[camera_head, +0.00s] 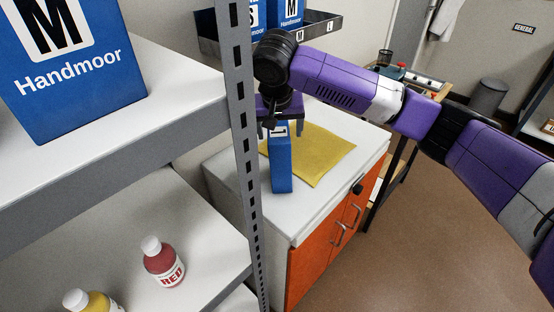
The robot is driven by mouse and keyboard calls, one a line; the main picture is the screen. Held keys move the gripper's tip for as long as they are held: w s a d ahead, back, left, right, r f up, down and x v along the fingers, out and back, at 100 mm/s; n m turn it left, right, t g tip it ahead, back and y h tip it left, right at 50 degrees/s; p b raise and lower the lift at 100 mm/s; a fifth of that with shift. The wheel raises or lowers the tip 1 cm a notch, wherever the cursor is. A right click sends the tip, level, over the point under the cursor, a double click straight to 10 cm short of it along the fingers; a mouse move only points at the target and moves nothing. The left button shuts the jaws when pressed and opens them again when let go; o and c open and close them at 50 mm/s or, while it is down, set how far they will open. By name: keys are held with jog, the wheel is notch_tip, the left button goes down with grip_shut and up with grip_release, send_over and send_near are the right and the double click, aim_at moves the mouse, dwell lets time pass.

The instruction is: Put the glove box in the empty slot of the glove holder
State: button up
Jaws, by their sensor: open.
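A narrow blue glove box (281,170) stands upright on the white cabinet top, beside the yellow mat. Part of a white label shows near its top, just under my gripper. My gripper (279,127) points down over the box's top end, with its fingers open on either side; whether they touch the box I cannot tell. The dark glove holder (321,27) is at the top, behind my arm. Blue glove boxes (288,12) marked S and M stand in its left and middle. My wrist hides part of the holder.
A grey shelf post (243,120) stands close on the left of my gripper. A large blue M box (70,60) sits on the near shelf, with red (164,262) and yellow (93,301) bottles below. The yellow mat (318,155) is bare. Open floor lies right of the orange cabinet (330,238).

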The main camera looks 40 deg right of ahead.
jog(key=x, duration=0.4)
jog(key=shift+w+f, duration=0.1)
jog(key=shift+w, duration=0.05)
jog(key=shift+w+d+f+p, duration=0.2)
jog(key=shift+f+p, duration=0.1)
jog(key=shift+f, duration=0.3)
jog(key=shift+f, duration=0.25)
grip_shut()
dwell(0.4)
